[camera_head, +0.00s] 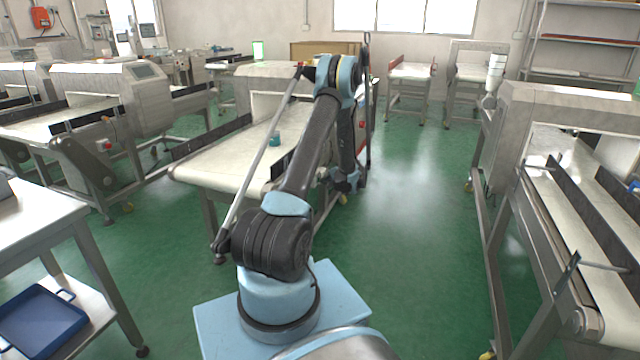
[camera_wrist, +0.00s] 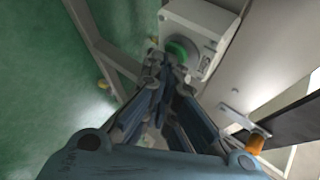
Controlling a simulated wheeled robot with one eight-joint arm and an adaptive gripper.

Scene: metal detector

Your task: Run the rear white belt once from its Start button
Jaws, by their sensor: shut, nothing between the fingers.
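The white belt (camera_head: 215,165) lies behind my arm in the head view, running back into a metal-detector housing. In the wrist view a light grey control box (camera_wrist: 205,22) is fixed beside the machine's frame and carries a round green button (camera_wrist: 180,49). No label on it is readable. My gripper (camera_wrist: 168,66) is shut and empty, its fingertips right by the green button; I cannot tell whether they touch it. In the head view my gripper (camera_head: 346,184) hangs low at the right side of the belt machine, and the button is hidden there.
A small teal object (camera_head: 275,139) sits on the belt. Another conveyor machine (camera_head: 565,105) stands at the right, and one (camera_head: 110,90) at the left. A white table (camera_head: 40,228) with a blue tray (camera_head: 42,318) below is at the front left. Green floor (camera_head: 425,230) is clear between.

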